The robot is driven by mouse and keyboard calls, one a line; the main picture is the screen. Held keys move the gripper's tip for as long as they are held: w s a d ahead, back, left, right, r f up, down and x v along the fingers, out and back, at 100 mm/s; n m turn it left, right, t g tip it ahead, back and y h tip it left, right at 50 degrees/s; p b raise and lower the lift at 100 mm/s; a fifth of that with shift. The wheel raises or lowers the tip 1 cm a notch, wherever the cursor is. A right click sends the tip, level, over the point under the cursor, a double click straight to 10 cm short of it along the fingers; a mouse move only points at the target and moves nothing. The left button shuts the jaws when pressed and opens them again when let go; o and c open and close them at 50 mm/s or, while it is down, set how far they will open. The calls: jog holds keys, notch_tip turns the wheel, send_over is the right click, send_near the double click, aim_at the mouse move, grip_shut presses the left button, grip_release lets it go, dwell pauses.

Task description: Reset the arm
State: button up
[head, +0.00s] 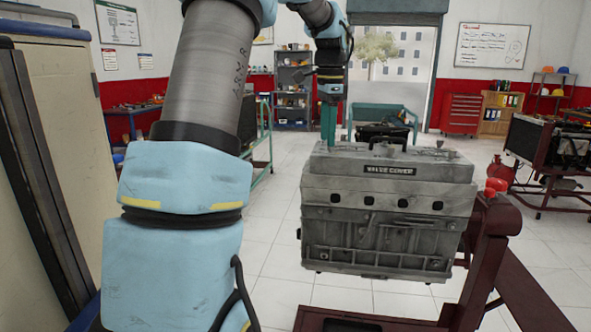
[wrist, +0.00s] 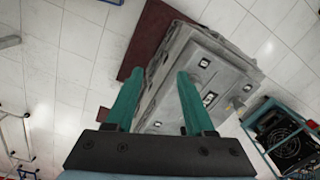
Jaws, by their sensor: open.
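My gripper (head: 328,122) hangs pointing down at the far left corner of the engine block in the head view. Its two green fingers also show in the wrist view (wrist: 157,88), spread apart with nothing between them. The grey engine (head: 385,215) with its valve cover (head: 390,170) sits on a dark red stand (head: 487,250). In the wrist view the engine (wrist: 190,75) lies beyond and below the fingertips. I cannot tell exactly how far the fingers are from it. My blue and grey arm fills the left middle of the head view.
A beige cabinet (head: 60,130) stands close on the left. A teal-framed cart (head: 385,116) is behind the engine. Another engine stand (head: 550,150) is at the right, with a red tool chest (head: 462,113) farther back. White tiled floor (head: 280,190) is open between them.

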jog(key=s+a+f+n+b, duration=0.1)
jog(key=s+a+f+n, duration=0.6)
jog(key=s+f, duration=0.2)
jog(key=s+a+f+n+t+b, duration=0.1)
jog(key=s+a+f+n, duration=0.6)
jog(key=s+f, duration=0.3)
jog(key=s, duration=0.2)
jog(key=shift+s+a+f+n, duration=0.25)
jog(key=shift+s+a+n, duration=0.05)
jog(key=shift+s+a, duration=0.1)
jog(key=shift+d, duration=0.15)
dwell(0.4)
